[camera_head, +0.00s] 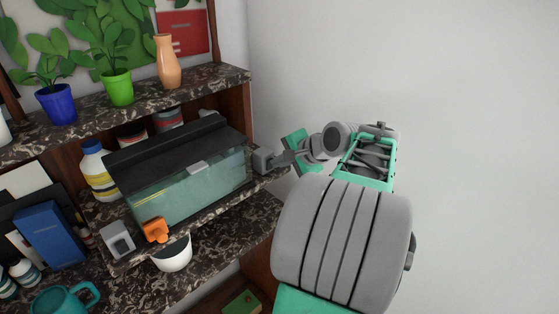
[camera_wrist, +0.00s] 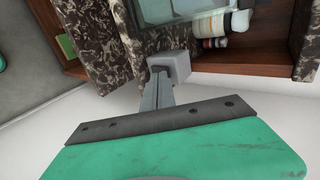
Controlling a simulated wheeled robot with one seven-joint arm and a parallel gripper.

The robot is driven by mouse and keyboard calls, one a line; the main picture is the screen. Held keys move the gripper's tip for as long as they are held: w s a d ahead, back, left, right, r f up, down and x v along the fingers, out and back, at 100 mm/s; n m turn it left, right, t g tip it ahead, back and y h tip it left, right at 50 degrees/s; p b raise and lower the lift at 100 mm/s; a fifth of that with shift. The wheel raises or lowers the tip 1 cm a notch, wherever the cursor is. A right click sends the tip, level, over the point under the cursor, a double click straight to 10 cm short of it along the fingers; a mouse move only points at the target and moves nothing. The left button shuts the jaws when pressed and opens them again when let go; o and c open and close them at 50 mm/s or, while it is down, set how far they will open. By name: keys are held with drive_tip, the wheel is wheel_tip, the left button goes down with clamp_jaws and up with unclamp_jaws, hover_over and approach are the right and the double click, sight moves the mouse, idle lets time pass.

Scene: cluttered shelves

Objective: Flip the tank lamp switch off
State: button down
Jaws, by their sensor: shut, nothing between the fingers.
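The glass tank (camera_head: 190,185) with a dark lid (camera_head: 175,145) stands on the middle marble shelf. A small grey box (camera_head: 262,160), possibly the lamp switch, sits at the shelf's right end beside the tank. My gripper (camera_head: 280,159) is shut and empty, its tips at the right side of this box. In the wrist view the grey box (camera_wrist: 172,66) is at the fingertips of my gripper (camera_wrist: 159,74); contact is hard to tell. A second grey box (camera_head: 118,239) stands at the tank's front left. Which box works the lamp, and any lever position, I cannot tell.
Potted plants and a vase (camera_head: 167,62) stand on the upper shelf.

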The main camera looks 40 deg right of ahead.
drive_tip(key=shift+w+r+p, duration=0.1)
drive_tip(key=shift+w+p, duration=0.15)
drive_tip(key=shift+p, duration=0.1)
drive_tip(key=shift+r, duration=0.1)
drive_tip(key=shift+r+p, duration=0.75)
drive_tip(key=shift+p, duration=0.2)
